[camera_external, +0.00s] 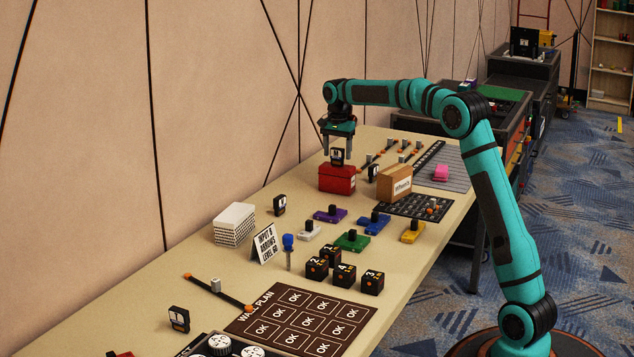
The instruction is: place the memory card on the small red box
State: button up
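The small red box (337,181) stands on the table near the wall, below my gripper. A small black memory card (337,158) with a white label stands upright at the top of the red box and appears to rest on its lid. My gripper (338,153) points down over the box, its two fingers apart on either side of the card. A narrow gap seems to show between the fingers and the card, so the gripper looks open. The card's lower edge is small and hard to make out.
Similar black cards stand at the box's right (373,171), by the white stack (234,223) and at the front left (179,319). A cardboard box (395,184) stands right of the red box. Coloured switch blocks (352,240) and black cubes (345,275) lie nearer the front.

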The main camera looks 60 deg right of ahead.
aim_at(337, 149)
notch_tip(337, 149, up, 12)
jog(key=shift+r, duration=0.15)
dwell(0.7)
jog(key=s+a+r+n+t+h, duration=0.1)
jog(key=s+a+r+n+t, duration=0.2)
jog(key=s+a+r, duration=0.4)
jog(key=s+a+r+n+t, duration=0.3)
jog(key=s+a, duration=0.3)
jog(key=a, duration=0.3)
jog(key=s+a+r+n+t+h, duration=0.1)
jog(key=s+a+r+n+t, duration=0.2)
jog(key=s+a+r, duration=0.4)
jog(key=s+a+f+n+t, duration=0.2)
jog(key=s+a+n, duration=0.1)
jog(key=s, duration=0.5)
jog(key=s+a+f+n+t+y, duration=0.1)
jog(key=s+a+f+n+t, duration=0.1)
jog(key=s+a, duration=0.4)
jog(key=s+a+f+n+t+y, duration=0.1)
jog(key=s+a+n+t, duration=0.3)
jog(key=s, duration=0.8)
jog(key=shift+a+f, duration=0.25)
jog(key=shift+f, duration=0.65)
